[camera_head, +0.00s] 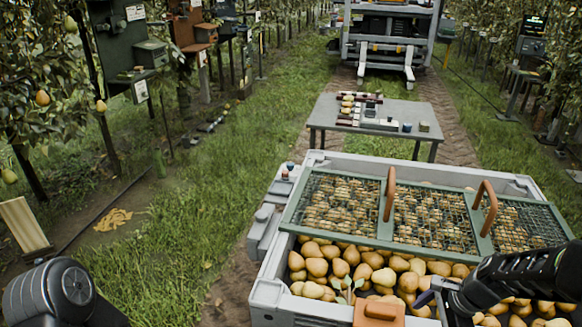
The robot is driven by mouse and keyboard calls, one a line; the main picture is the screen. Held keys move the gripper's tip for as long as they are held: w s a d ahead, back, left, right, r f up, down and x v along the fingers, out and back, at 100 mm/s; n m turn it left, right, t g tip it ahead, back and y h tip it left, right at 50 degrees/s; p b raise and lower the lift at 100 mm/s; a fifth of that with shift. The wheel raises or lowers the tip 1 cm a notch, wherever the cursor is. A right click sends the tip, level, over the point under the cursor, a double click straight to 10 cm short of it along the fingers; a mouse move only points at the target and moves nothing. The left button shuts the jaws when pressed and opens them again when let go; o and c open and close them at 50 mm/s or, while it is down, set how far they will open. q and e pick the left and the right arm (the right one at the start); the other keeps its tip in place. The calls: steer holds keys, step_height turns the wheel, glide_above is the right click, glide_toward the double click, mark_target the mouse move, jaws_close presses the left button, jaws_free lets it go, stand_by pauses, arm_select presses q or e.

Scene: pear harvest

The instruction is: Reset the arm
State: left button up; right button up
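My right arm comes in from the right edge, over the front right of a large grey crate (262,294) full of yellow-brown pears (345,265). My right gripper (436,292) is just above the pears near the crate's front. Its fingertips are small and partly hidden, so I cannot tell whether it is open or shut, and I see no pear clearly held in it. Of my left arm, only a dark rounded joint shows at the bottom left corner; its gripper is out of view.
A green mesh lid (352,234) with orange handles covers the crate's far part. An orange block (379,312) lies at its front. A grey table (330,108) with small items stands behind. A vehicle (388,36) is farther back.

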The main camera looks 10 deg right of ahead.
steer(key=s+a+f+n+t+h, duration=0.1)
steer(key=a+f+n, duration=1.2)
steer(key=f, duration=0.1)
steer(key=s+a+f+n+g+y, duration=0.1)
steer(key=s+a+f+n, duration=0.1)
steer(key=s+a, duration=0.5)
steer(key=s+a+f+n+g+y, duration=0.1)
steer(key=s+a+f+n, duration=0.2)
steer(key=s+a, duration=0.4)
steer(key=shift+s+a+f+b, duration=0.25)
steer(key=shift+a+f+b, duration=0.3)
steer(key=shift+a, duration=0.55)
